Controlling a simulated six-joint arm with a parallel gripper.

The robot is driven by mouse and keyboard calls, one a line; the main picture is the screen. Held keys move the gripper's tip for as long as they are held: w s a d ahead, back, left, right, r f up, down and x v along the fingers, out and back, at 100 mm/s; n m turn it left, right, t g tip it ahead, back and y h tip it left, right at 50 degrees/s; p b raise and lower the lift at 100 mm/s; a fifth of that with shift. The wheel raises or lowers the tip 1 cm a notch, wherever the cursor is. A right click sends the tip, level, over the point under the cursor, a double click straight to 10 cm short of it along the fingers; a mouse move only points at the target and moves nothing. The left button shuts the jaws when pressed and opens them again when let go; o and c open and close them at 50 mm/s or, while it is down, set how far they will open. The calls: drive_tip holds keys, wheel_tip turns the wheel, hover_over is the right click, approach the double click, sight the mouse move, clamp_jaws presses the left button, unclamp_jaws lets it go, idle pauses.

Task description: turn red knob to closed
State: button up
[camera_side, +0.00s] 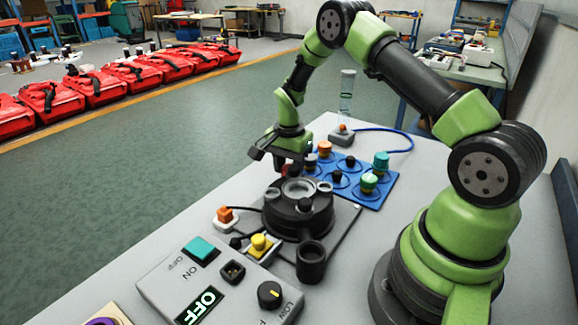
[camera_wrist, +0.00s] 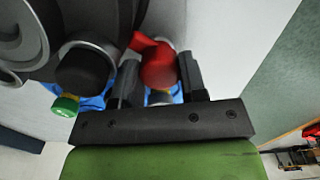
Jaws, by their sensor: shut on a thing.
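The red knob (camera_wrist: 158,65) sits between the two dark fingers of my gripper (camera_wrist: 160,78) in the wrist view. A short red arm of the knob reaches up and left past the left finger. My gripper is shut on the knob. In the side view my gripper (camera_side: 275,160) points down beside the black round tank housing (camera_side: 300,215), and only a dark red bit of the knob (camera_side: 292,171) shows behind the fingers. The angle of the knob against any closed mark cannot be read.
A blue board (camera_side: 340,192) with several coloured knobs lies behind the tank. A grey control box (camera_side: 218,280) with a display reading OFF stands in front. Orange (camera_side: 225,214) and yellow (camera_side: 260,243) buttons sit close to the tank. A clear cylinder (camera_side: 347,95) stands behind.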

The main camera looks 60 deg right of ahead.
drive_tip(key=shift+m, duration=0.6)
drive_tip(key=o, duration=0.9)
drive_tip(key=shift+s, duration=0.1)
